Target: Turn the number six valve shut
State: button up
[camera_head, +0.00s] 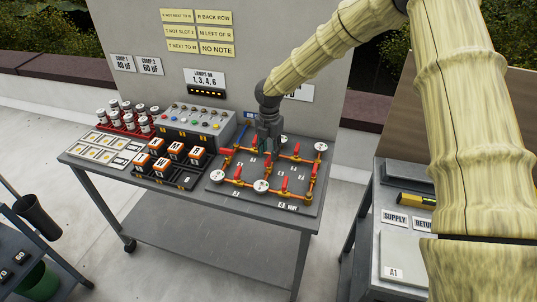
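A grey valve board (225,196) lies at the right end of a grey cart, with orange pipework, several red-handled valves and white round gauges. Small number labels lie beside the valves, mostly too small to read. A label that may read 6 (282,205) is at the front edge, near a red handle (284,184) that stands steeply. I cannot tell for sure which valve is number six. My gripper (267,150) points down over the back middle of the pipework, close to a red handle (268,161). Its fingers are too small and dark to tell whether they hold anything.
Left on the cart are orange-and-black blocks (175,150), a box with coloured knobs (195,122), red-racked canisters (130,118) and a card tray (105,149). A panel with notes (214,48) rises behind. A second bench (395,196) stands right, partly behind my arm.

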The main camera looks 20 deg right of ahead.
aim_at(269, 158)
jog(key=shift+s+f, duration=0.3)
jog(key=shift+f, duration=0.35)
jog(key=shift+w+f+p, duration=0.15)
jog(key=shift+f+p, duration=0.2)
jog(key=shift+f, duration=0.55)
jog(key=shift+a+r, duration=0.1)
grip_shut()
